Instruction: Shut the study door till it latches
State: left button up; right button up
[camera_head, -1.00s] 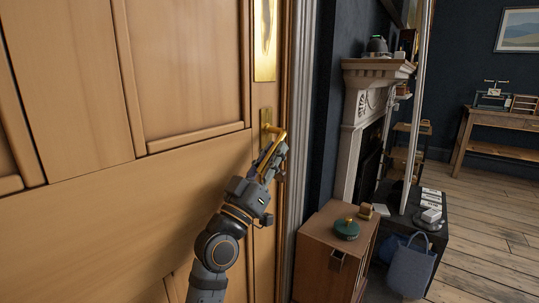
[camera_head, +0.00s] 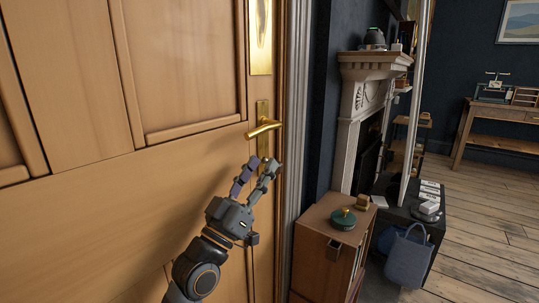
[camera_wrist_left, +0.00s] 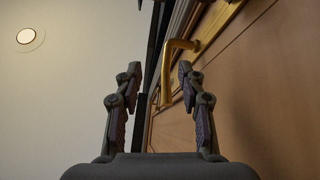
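The study door (camera_head: 190,185) is a panelled wooden door filling the left of the head view. Its right edge stands close beside the pale door frame (camera_head: 297,130); I cannot tell whether the latch is caught. A brass lever handle (camera_head: 264,128) sits on a brass plate near that edge. My left gripper (camera_head: 257,167) is open and empty, just below the handle and apart from it. In the left wrist view the handle (camera_wrist_left: 169,62) shows beyond the open fingers (camera_wrist_left: 160,82), with the door face (camera_wrist_left: 255,80) at the right. My right gripper is not in view.
A small wooden cabinet (camera_head: 326,245) with a green lidded pot (camera_head: 343,218) stands right of the door frame. Beyond are a fireplace (camera_head: 356,110), a dark low table (camera_head: 408,215), and a blue bag (camera_head: 408,256). Bare floorboards (camera_head: 480,240) lie at the right.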

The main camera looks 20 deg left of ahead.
pick_arm(q)
jog(key=shift+s+f, duration=0.25)
jog(key=shift+s, duration=0.15)
jog(key=shift+a, duration=0.1)
